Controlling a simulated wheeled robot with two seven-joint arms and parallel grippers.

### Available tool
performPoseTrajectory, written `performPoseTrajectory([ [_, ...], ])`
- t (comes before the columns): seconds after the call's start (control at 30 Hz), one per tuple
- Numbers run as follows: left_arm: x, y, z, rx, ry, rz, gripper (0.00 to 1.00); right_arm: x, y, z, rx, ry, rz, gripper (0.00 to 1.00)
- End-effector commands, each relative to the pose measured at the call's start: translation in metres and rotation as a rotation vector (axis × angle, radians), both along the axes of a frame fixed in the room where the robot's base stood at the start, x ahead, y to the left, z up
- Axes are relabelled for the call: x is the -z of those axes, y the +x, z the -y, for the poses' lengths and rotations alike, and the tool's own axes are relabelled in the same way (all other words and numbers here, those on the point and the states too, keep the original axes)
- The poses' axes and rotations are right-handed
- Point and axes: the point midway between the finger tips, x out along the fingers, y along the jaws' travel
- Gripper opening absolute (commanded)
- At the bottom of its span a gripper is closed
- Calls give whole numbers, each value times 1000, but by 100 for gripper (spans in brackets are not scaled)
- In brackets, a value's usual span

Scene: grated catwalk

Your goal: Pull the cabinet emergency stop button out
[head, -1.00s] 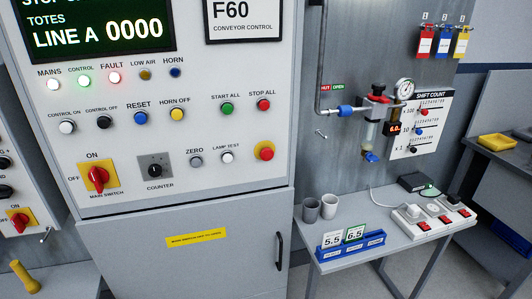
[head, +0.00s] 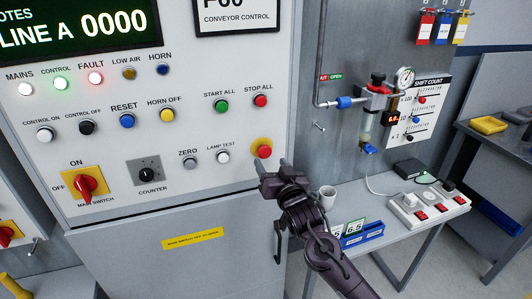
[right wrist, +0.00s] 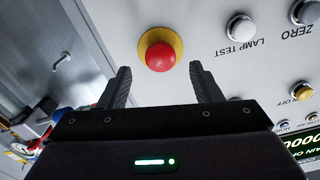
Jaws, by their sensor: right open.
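The emergency stop button (head: 264,152) is a red mushroom head on a yellow round plate, at the lower right of the cabinet panel (head: 215,180). In the right wrist view the red button (right wrist: 160,56) sits ahead of the fingertips, roughly centred between them. My right gripper (head: 272,172) is just below and in front of the button in the head view. In the right wrist view the right gripper (right wrist: 161,78) is open and empty, with its fingers apart and not visibly touching the button. My left gripper is not in view.
The white lamp test button (head: 223,156) and grey zero button (head: 190,163) are left of the stop; the red stop all button (head: 260,100) is above it. A side table (head: 385,222) with a cup (head: 328,194) and a switched power strip (head: 430,208) stands right of the cabinet.

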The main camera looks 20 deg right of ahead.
Motion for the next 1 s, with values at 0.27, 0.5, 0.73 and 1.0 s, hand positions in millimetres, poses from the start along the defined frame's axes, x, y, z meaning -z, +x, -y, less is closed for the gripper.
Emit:
performPoseTrajectory([
  [0.27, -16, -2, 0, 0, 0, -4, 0, -2, 39, -1, 1, 1, -1, 58],
  [0.5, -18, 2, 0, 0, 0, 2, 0, 0, 49, -2, 0, 0, 0, 58],
  [0.73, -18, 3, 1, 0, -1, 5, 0, 1, 49, -2, 0, 0, -1, 54],
  [1.0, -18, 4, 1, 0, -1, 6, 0, 1, 49, -2, 0, 0, -1, 19],
])
